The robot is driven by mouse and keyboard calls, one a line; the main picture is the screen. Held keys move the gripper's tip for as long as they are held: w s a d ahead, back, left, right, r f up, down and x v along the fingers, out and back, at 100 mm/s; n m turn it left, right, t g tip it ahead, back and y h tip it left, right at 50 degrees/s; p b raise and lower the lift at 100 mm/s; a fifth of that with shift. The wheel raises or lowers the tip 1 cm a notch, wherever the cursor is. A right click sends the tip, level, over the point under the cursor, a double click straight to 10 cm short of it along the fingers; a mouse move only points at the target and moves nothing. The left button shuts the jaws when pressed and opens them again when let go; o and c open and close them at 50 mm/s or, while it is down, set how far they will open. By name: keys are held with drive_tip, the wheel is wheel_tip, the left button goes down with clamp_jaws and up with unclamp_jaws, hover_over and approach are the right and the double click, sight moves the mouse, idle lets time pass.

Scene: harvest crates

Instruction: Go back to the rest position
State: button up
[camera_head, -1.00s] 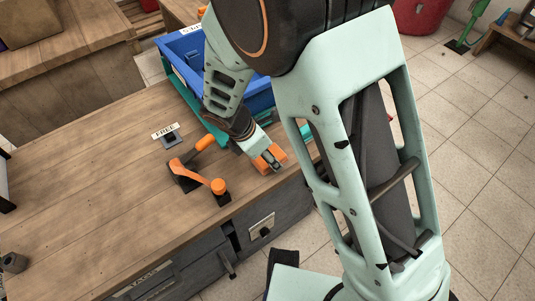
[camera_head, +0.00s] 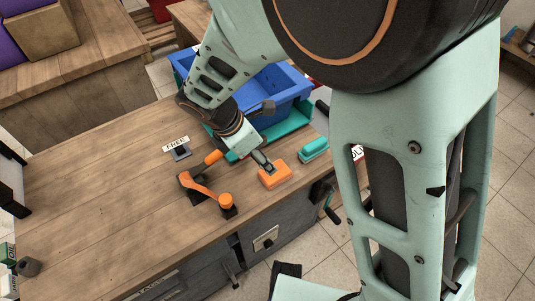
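My arm reaches down over the wooden workbench (camera_head: 110,200) from the upper right. My gripper (camera_head: 266,167) is low near the bench's front right edge, in front of the blue crate. Its tip overlaps an orange block (camera_head: 275,178) in the picture. I cannot tell whether the fingers hold this block or are only above it. The fingers are too small to show whether they are open or shut.
A blue crate (camera_head: 283,88) stands in a teal cradle (camera_head: 291,124) behind my gripper, partly hidden by my arm. An orange-handled clamp (camera_head: 203,190) is just left. A teal block (camera_head: 314,148) is to the right. A FREE sign (camera_head: 176,144) stands behind.

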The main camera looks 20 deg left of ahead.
drive_tip(key=shift+s+a+r, duration=0.15)
drive_tip(key=shift+r, duration=0.3)
